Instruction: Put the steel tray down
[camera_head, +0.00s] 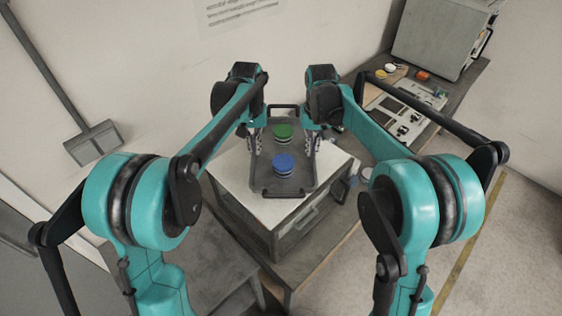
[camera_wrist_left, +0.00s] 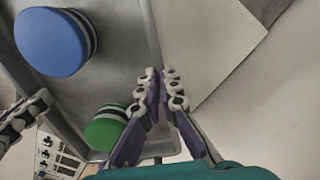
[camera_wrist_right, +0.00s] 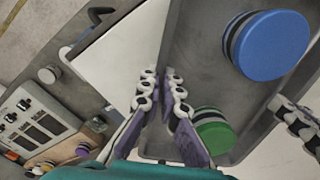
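The grey steel tray (camera_head: 264,172) is level over a white-topped box, with a dark handle at its near and far ends. A blue round container (camera_head: 284,164) and a green one (camera_head: 284,132) stand upright on it, green farther back. My left gripper (camera_head: 256,142) is shut on the tray's left rim; its fingers (camera_wrist_left: 160,78) pinch the wall in the left wrist view. My right gripper (camera_head: 313,142) is shut on the right rim, and its fingers (camera_wrist_right: 164,78) show in the right wrist view. I cannot tell whether the tray's underside touches the box top.
The box's white top (camera_head: 235,172) shows around the tray. The box stands on a dark bench (camera_head: 315,262). A control panel (camera_head: 405,112) with switches lies to the right, with a grey case (camera_head: 440,38) behind it. A wall closes off the back and left.

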